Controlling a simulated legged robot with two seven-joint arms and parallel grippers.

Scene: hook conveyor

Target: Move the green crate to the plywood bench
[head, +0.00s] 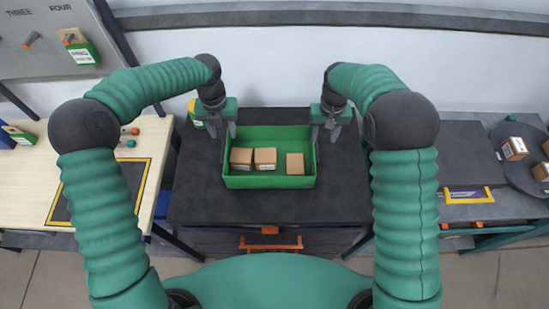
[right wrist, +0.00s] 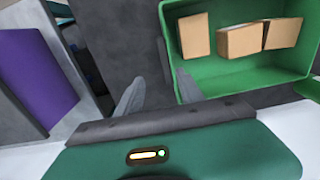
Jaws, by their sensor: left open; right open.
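The green crate (head: 269,181) stands on a dark grey bench top in the middle of the head view, with three small cardboard boxes inside. My left gripper (head: 222,133) is open at the crate's far left corner. My right gripper (head: 326,136) is open at its far right corner. In the right wrist view, the open fingers of my right gripper (right wrist: 150,92) are close beside the wall of the green crate (right wrist: 225,85); I cannot tell if they touch it. The plywood bench (head: 150,140) is at the left, with a yellow-bordered dark mat (head: 140,183) on it.
The dark bench (head: 345,195) has free room around the crate. Tools lie on the plywood bench behind the mat. A grey panel (head: 50,40) with hooks stands at the back left. A round dark turntable (head: 520,175) with small boxes is at the far right.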

